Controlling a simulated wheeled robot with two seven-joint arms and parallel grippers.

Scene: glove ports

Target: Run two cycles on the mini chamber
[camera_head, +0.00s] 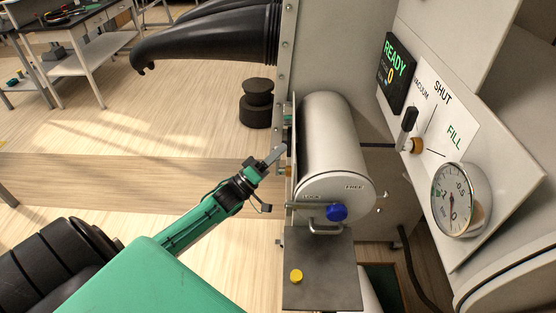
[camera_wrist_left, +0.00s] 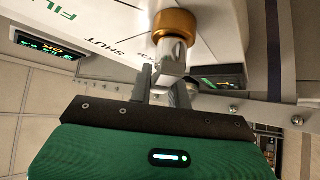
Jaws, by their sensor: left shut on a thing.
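The mini chamber (camera_head: 335,150) is a grey cylinder with its round front closed. A lever with a blue knob (camera_head: 337,213) crosses this front, near the words LOCK and FREE. My left gripper (camera_head: 278,154) is at the chamber's left side, by a plate seen nearly edge-on. In the left wrist view its fingers (camera_wrist_left: 168,88) are shut on a silver valve handle (camera_wrist_left: 173,55) with a brass hub (camera_wrist_left: 174,24). The panel behind reads FILL, SHUT and a partly hidden word. Which mark the handle points at cannot be told. My right gripper is out of view.
A shelf (camera_head: 325,250) below the chamber front bears a yellow cylinder (camera_head: 296,276). At right are a READY 0 display (camera_head: 396,72), a black-handled valve (camera_head: 409,121) marked VACUUM, SHUT, FILL, and a gauge (camera_head: 461,199). Black gloves (camera_head: 205,42) stick out above. The left floor is open.

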